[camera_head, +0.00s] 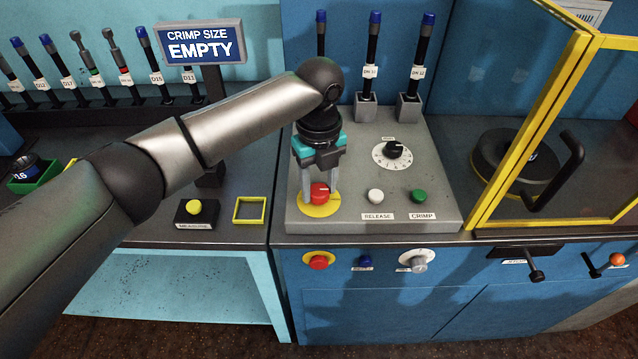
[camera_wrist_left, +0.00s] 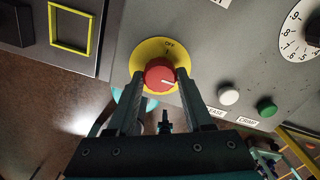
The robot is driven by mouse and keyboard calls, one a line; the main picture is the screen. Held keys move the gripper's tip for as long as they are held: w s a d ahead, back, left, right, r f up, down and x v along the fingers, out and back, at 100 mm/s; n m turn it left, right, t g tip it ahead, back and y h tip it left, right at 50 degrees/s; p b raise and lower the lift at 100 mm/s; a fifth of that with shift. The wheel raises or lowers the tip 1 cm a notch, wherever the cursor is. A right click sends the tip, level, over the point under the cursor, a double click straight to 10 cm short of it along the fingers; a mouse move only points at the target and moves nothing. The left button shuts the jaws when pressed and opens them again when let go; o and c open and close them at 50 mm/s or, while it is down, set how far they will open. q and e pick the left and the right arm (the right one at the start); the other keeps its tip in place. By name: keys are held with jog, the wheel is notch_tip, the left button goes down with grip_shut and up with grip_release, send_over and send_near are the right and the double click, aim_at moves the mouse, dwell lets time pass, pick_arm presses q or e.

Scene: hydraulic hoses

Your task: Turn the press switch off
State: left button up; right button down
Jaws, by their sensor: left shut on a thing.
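The press switch (camera_head: 320,192) is a red rotary knob on a round yellow plate, at the left front of the grey control panel. In the left wrist view the knob (camera_wrist_left: 159,73) has a white pointer line aimed to the right, and the word OFF stands at the top of the plate (camera_wrist_left: 168,47). My left gripper (camera_head: 319,196) reaches down over the switch from above. Its two fingers (camera_wrist_left: 159,80) are shut on the red knob, one on each side. My right gripper is not in view.
A white RELEASE button (camera_head: 375,196) and a green CRIMP button (camera_head: 418,196) sit right of the switch. A black dial (camera_head: 392,152) is behind them. A yellow-framed guard (camera_head: 535,110) stands at the right. A sign (camera_head: 200,43) reads CRIMP SIZE EMPTY.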

pick_arm(q)
grip_shut()
jog(key=shift+r+n+p, duration=0.15)
jog(key=shift+n+p, duration=0.15)
jog(key=shift+p, duration=0.45)
jog(key=n+p, duration=0.7)
jog(key=p, duration=0.2)
jog(key=n+p, duration=0.3)
jog(key=n, duration=0.2)
jog(key=shift+n+p, duration=0.3)
jog(key=shift+n, duration=0.1)
jog(key=shift+w+n+p, duration=0.1)
jog(key=shift+n+p, duration=0.8)
jog(key=shift+n, duration=1.3)
